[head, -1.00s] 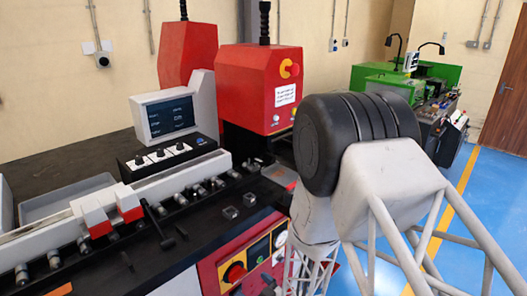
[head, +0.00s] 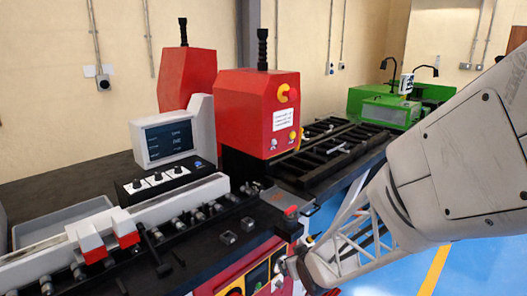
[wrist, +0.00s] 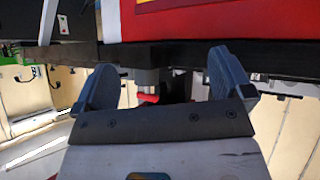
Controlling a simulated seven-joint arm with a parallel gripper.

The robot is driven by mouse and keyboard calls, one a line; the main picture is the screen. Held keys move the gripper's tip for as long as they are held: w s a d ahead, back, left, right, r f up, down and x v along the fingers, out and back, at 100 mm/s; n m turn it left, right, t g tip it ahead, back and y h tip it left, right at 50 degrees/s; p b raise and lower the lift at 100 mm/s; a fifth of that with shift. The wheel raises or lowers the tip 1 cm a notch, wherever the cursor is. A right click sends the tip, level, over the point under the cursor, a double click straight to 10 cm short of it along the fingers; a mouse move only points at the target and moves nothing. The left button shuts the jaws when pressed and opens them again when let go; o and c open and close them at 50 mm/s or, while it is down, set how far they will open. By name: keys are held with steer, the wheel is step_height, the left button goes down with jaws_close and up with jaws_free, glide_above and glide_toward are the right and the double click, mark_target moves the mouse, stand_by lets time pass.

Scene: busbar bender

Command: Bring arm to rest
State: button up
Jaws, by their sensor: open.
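In the wrist view my gripper (wrist: 163,78) is open, with its two grey fingers wide apart. I see nothing held between them. Past the fingertips are a dark bar and a red panel of the machine; how near they are I cannot tell. In the head view my arm (head: 455,165) comes in from the right and slopes down to the lower middle, in front of the machine's front edge. My fingers cannot be made out in that view.
The bender has a red housing (head: 257,115), a screen (head: 170,138), a knob box (head: 160,178) and red-and-white blocks (head: 105,243) on its bed. A black slatted table (head: 330,152) extends behind it. A green machine (head: 390,107) stands at the back. Blue floor (head: 400,278) lies at the right.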

steer(key=s+d+r+m+g+h, duration=0.3)
steer(key=s+d+r, duration=0.4)
steer(key=s+r, duration=0.4)
steer(key=s+d+r+m+g, duration=0.1)
steer(key=s+r+g, duration=0.1)
steer(key=s, duration=0.6)
steer(key=s+r+m+g, duration=0.1)
steer(key=s+r+g, duration=0.1)
steer(key=s+r, duration=0.3)
steer(key=s, duration=0.4)
steer(key=shift+d+r+g, duration=0.2)
steer(key=shift+d+g, duration=0.1)
steer(key=shift+d, duration=0.05)
